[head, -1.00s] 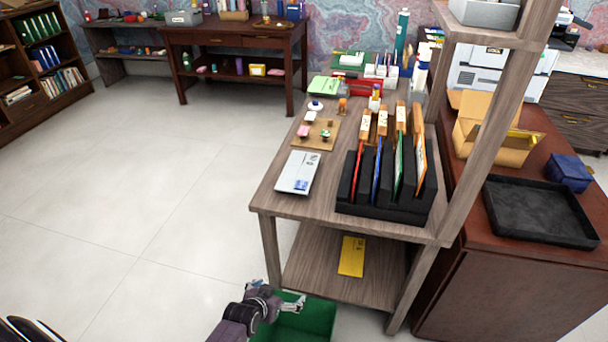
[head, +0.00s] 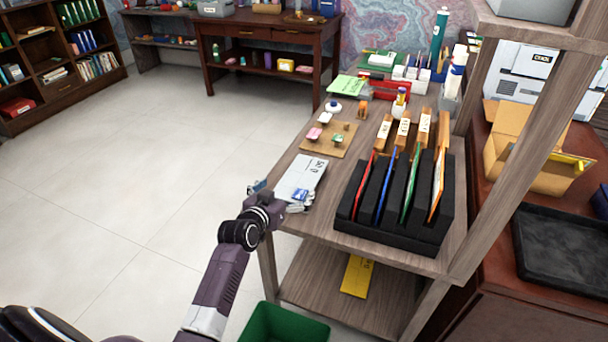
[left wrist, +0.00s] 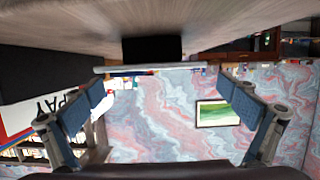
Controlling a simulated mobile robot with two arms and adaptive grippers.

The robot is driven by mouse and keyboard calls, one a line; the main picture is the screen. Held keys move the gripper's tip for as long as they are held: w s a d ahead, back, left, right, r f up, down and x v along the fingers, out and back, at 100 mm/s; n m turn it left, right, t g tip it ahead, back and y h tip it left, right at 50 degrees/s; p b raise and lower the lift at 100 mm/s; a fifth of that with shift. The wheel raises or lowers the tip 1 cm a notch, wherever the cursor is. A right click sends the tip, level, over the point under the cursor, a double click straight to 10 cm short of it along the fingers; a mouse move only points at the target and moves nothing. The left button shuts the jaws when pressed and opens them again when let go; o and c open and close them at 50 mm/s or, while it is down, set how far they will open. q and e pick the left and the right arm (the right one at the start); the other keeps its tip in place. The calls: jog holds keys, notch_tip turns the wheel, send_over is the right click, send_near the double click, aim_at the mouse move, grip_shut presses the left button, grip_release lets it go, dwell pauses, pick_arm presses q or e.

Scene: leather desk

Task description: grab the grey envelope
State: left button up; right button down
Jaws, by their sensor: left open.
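The grey envelope (head: 303,174) lies flat near the left edge of the wooden desk (head: 340,222), with dark print and a blue label at its near end. My left gripper (head: 278,197) is open at that near end, with one finger on each side of it. In the left wrist view, my left gripper (left wrist: 160,118) has its fingers spread wide. A thin pale strip (left wrist: 155,69), seemingly the envelope's edge, lies ahead between them; contact cannot be told. My right gripper is not in view.
A black file holder (head: 391,237) with coloured folders stands right of the envelope. A small board (head: 330,140) with stamps lies behind it. A yellow envelope (head: 356,277) lies on the lower shelf, and a green bin (head: 284,325) stands on the floor. Floor on the left is clear.

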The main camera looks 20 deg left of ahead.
aim_at(301, 177)
pick_arm(q)
jog(key=w, duration=0.2)
jog(key=shift+w+d+f, duration=0.15)
jog(key=shift+w+d, duration=0.05)
jog(key=shift+w, duration=0.1)
jog(key=x, duration=0.3)
jog(key=shift+w+d+f, duration=0.15)
jog(key=shift+w, duration=0.15)
jog(key=c, duration=1.2)
jog(key=shift+c, duration=0.3)
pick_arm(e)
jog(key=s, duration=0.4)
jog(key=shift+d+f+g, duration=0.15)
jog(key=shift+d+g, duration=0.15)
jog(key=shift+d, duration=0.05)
